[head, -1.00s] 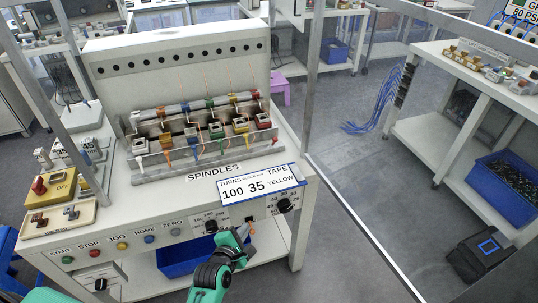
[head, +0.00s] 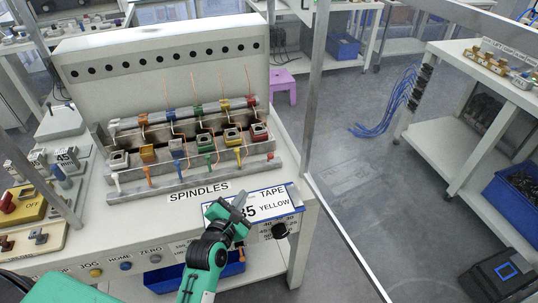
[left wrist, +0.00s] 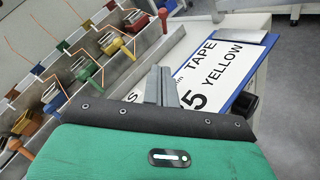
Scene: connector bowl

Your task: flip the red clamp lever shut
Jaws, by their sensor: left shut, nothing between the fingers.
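The red clamp lever (head: 270,155) is at the right end of a row of coloured levers along the front of the spindle fixture. Its red knob shows at the top of the left wrist view (left wrist: 163,13), on a short stem. I cannot tell its exact angle. Behind it is the red-marked spindle block (head: 260,132). My left gripper (head: 240,201) is shut and empty, over the white sign below and left of the red lever, apart from it. Its closed fingers (left wrist: 160,86) point toward the fixture in the left wrist view. My right gripper is not in view.
The blue-edged sign (head: 272,203) is partly hidden by my left gripper. Other levers, such as the yellow one (head: 238,153) and green one (head: 209,160), stand left of the red one. A metal frame post (head: 313,90) rises right of the machine.

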